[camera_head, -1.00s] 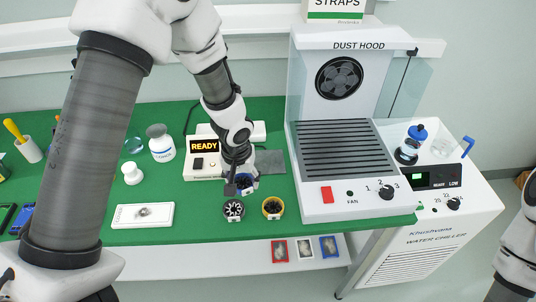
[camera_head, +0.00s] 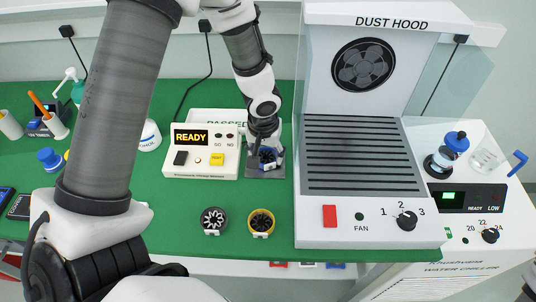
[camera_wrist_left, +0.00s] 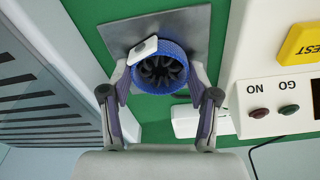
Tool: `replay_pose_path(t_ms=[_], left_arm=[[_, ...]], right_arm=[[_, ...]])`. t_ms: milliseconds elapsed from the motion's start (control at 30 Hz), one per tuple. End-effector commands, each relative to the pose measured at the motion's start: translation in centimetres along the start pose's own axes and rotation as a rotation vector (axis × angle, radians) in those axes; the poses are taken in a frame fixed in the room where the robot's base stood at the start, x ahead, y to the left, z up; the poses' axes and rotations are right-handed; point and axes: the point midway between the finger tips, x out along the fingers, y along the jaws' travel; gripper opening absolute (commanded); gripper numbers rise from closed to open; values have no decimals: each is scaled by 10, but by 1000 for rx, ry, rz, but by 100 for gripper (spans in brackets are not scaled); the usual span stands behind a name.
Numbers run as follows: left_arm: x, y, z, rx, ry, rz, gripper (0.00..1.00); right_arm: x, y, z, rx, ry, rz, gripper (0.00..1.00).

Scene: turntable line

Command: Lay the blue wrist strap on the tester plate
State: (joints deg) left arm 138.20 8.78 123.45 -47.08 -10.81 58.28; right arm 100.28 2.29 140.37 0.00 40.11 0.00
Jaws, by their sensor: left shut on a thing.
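The blue wrist strap (camera_head: 268,163) is a ribbed blue ring with a white clasp and a black inside; it also shows in the left wrist view (camera_wrist_left: 176,50). My left gripper (camera_head: 266,150) is shut on it, with one finger on each side in the wrist view (camera_wrist_left: 160,75). The strap is over the grey tester plate (camera_head: 277,173), inside its edges in the head view. The plate's bare metal shows around it in the wrist view (camera_wrist_left: 193,25). I cannot tell whether the strap touches the plate.
The tester box (camera_head: 200,172) with its READY display stands just left of the plate. The dust hood (camera_head: 368,222) is close on the right. A white-clasped black strap (camera_head: 213,220) and a yellow strap (camera_head: 260,222) lie in front on the green mat.

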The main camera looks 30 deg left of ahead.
Motion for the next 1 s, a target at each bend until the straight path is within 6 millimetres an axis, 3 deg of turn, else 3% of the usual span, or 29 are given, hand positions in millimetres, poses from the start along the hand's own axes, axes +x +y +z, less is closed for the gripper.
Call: replay_pose_path(t_ms=[233, 267, 300, 333, 633, 767, 1000], left_arm=[[4, 0, 0, 1, 0, 0, 17], [3, 0, 0, 1, 0, 0, 67], [3, 0, 0, 1, 0, 0, 81], [3, 0, 0, 1, 0, 0, 85], [2, 0, 0, 1, 0, 0, 85], [-8, 0, -1, 0, 2, 0, 85], [-67, 0, -2, -1, 6, 1, 85]], right_arm=[[6, 0, 0, 0, 0, 0, 40], [4, 0, 0, 0, -1, 0, 40], [4, 0, 0, 0, -1, 0, 40], [4, 0, 0, 0, -1, 0, 40], [3, 0, 0, 0, 0, 0, 40], [-6, 0, 0, 0, 0, 0, 40], [-24, 0, 0, 0, 0, 0, 40]])
